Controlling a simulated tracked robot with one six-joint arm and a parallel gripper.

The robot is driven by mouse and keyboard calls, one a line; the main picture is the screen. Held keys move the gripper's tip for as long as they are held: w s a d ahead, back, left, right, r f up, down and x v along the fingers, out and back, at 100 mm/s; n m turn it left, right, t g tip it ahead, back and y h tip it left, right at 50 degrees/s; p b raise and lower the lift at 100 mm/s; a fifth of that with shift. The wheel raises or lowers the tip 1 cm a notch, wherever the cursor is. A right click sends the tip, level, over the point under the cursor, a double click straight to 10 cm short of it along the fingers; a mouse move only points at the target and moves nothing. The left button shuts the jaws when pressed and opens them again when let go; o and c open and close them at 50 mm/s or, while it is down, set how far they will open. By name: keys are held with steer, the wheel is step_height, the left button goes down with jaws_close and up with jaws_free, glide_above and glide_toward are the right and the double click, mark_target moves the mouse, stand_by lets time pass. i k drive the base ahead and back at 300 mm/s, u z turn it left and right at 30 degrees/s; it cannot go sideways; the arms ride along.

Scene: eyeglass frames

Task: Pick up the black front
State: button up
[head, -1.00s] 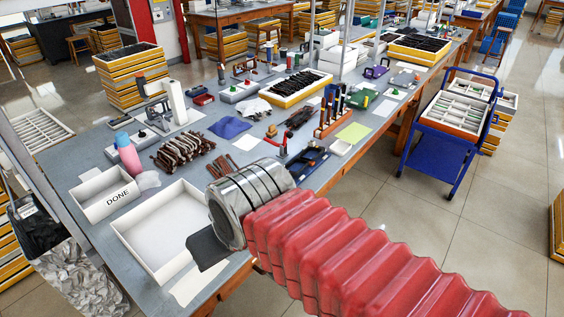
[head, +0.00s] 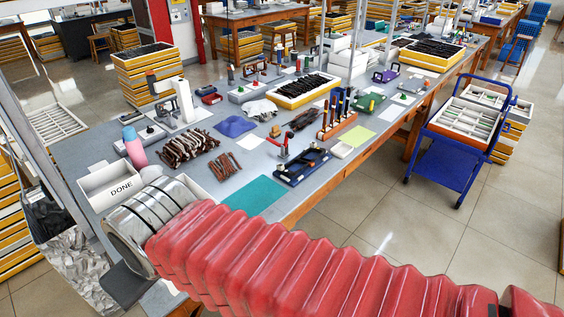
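Black eyeglass fronts lie heaped in a yellow-edged tray (head: 330,84) in the middle of the bench. A small pile of dark frame parts (head: 305,120) lies on the bench in front of it. I cannot tell which piece is the black front of the task. My gripper (head: 126,285) is at the lower left, at the bench's near end, far from both. Only a dark flat part of it shows past the silver cuff; its fingertips are hidden, so I cannot tell its opening. No held piece is visible.
A white DONE box (head: 109,184) and a partly hidden white tray (head: 203,188) are beside my arm. Brown frame parts (head: 187,148), a teal mat (head: 254,193), a dark blue fixture (head: 301,167) and a tool rack (head: 341,121) crowd the bench. A blue trolley (head: 450,158) stands right.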

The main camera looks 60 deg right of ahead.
mark_target(282, 168)
steer(key=u, duration=1.5)
steer(key=k, duration=1.6)
steer(key=z, duration=1.45)
